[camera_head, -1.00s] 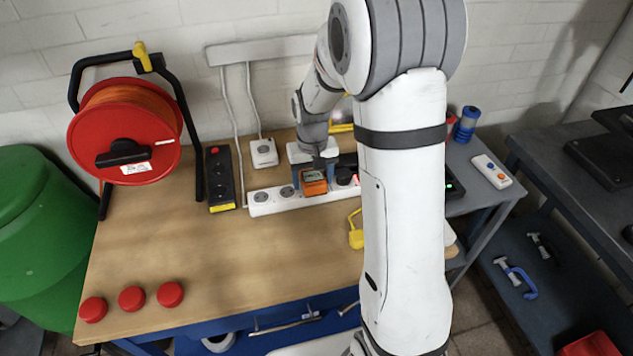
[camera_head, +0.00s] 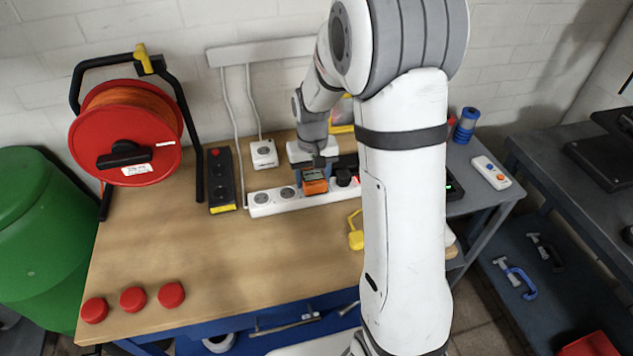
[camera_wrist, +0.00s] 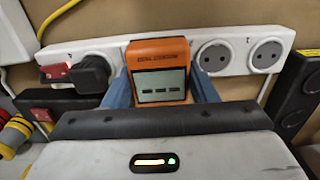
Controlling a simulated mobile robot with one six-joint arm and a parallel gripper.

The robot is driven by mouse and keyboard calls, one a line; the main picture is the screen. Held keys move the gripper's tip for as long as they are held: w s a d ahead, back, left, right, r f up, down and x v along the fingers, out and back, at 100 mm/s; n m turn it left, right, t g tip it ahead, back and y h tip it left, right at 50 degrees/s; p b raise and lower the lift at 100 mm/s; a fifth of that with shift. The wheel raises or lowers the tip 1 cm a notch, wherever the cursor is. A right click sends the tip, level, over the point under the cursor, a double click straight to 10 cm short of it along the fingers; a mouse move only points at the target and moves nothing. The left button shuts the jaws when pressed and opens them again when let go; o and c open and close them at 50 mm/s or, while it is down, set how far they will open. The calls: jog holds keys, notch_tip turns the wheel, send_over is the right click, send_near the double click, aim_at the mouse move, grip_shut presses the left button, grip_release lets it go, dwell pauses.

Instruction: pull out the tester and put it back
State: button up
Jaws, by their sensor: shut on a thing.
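The orange tester (camera_head: 315,182) with a grey display sits at the white power strip (camera_head: 272,203) on the wooden bench. In the wrist view the tester (camera_wrist: 158,72) is upright in front of the strip (camera_wrist: 222,56), between the two blue fingers of my gripper (camera_wrist: 160,88). My gripper (camera_head: 316,172) is shut on the tester, touching its sides. The tester's back is hidden, so I cannot tell whether its plug is fully in the socket. Two empty round sockets show beside it in the wrist view. A black plug (camera_wrist: 90,74) sits in the strip on its other side.
A red cable reel (camera_head: 125,130) stands at the left. A yellow padlock-like item (camera_head: 356,232) lies near my arm. The bench front is mostly clear beside several red caps (camera_head: 133,299).

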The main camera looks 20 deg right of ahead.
aim_at(313, 176)
jog(key=shift+r+p, duration=1.7)
jog(key=shift+r, duration=0.9)
